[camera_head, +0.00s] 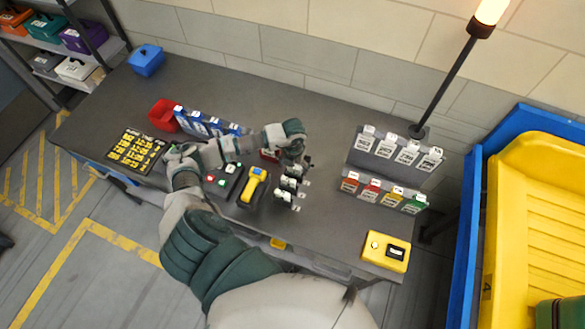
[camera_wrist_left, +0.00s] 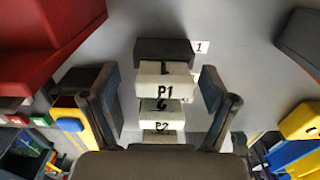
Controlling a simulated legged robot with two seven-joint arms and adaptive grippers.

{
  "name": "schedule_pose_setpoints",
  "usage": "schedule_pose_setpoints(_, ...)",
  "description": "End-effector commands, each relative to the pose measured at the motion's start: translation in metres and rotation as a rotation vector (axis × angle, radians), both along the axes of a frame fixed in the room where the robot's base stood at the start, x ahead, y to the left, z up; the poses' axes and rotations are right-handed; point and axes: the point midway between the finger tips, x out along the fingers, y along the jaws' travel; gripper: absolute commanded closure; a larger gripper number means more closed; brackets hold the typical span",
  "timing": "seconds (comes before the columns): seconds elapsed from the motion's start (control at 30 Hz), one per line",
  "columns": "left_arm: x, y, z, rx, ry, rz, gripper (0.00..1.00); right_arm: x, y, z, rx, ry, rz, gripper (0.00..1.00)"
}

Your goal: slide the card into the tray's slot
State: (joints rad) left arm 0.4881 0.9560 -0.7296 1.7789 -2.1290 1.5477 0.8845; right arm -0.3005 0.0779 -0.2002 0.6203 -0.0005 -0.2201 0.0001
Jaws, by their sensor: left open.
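My left gripper (camera_head: 306,164) reaches over the middle of the grey bench. In the left wrist view its two fingers (camera_wrist_left: 160,85) are open and apart. A dark block (camera_wrist_left: 164,50) is at the row's far end. In the head view this row (camera_head: 287,192) is just below the gripper, partly hidden. I cannot tell which piece is the card or where the slot is. My right gripper is not in view.
Right of the row are a holder of white-labelled pieces (camera_head: 392,159), a coloured-card rack (camera_head: 380,200) and a yellow box (camera_head: 375,262). A yellow tray (camera_head: 540,175) stands in a blue frame (camera_head: 468,215). Left are a yellow handheld device (camera_head: 250,190) and a red bin (camera_head: 162,114).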

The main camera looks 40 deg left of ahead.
Motion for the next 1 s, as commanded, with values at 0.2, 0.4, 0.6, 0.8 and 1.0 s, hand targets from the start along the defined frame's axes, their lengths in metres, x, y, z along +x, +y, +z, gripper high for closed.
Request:
schedule_pose_setpoints(0.2, 0.000, 0.000, -0.019, -0.001, 0.000, -0.001, 0.15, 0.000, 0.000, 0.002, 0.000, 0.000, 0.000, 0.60)
schedule_pose_setpoints(0.4, 0.000, 0.003, -0.022, -0.004, 0.000, 0.000, 0.15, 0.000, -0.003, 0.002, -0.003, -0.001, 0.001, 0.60)
schedule_pose_setpoints(0.6, 0.000, 0.004, -0.022, -0.004, 0.000, 0.000, 0.40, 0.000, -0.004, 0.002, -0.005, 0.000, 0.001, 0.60)
schedule_pose_setpoints(0.8, 0.000, 0.003, -0.022, -0.002, 0.000, 0.000, 0.78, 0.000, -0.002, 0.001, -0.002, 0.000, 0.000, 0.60)
schedule_pose_setpoints(1.0, 0.000, 0.001, -0.021, -0.002, 0.002, -0.001, 0.78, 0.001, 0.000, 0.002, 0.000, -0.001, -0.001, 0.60)
